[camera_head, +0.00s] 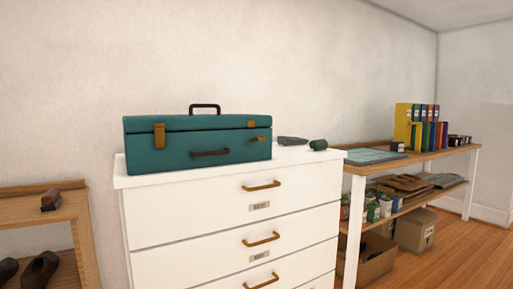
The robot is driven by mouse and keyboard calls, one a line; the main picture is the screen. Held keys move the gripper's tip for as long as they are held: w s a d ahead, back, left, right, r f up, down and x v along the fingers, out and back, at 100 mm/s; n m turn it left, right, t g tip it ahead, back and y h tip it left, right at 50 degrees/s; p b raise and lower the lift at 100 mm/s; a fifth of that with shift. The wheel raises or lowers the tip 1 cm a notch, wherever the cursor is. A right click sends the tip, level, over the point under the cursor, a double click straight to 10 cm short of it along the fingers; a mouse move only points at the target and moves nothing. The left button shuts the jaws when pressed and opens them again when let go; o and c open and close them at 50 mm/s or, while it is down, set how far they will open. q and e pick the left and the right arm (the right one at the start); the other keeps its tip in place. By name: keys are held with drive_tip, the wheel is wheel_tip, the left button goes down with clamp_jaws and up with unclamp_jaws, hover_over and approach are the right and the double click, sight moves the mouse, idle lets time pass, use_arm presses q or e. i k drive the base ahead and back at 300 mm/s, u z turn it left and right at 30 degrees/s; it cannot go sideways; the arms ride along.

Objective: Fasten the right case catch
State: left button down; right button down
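A teal case (195,143) stands with its lid down on top of a white chest of drawers (195,204). It has a dark handle on its front and another on top. The right case catch (262,139) is a small brass lever that sticks out from the front, below a separate brass plate (252,124) on the lid. The left catch (159,136) lies flat across the seam between lid and body. Neither of my grippers is in view.
A grey object (292,141) and a dark green object (318,145) lie right of the case. A wooden shelf table (440,155) with binders (420,125) stands at the right. A low shoe rack (30,200) is at the left. Wooden floor (440,255) shows at lower right.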

sight(260, 138)
drive_tip(key=u, duration=0.2)
drive_tip(key=k, duration=0.4)
drive_tip(key=z, duration=1.2)
drive_tip(key=i, duration=1.55)
drive_tip(key=u, duration=1)
drive_tip(key=i, duration=0.9)
drive_tip(key=u, duration=1)
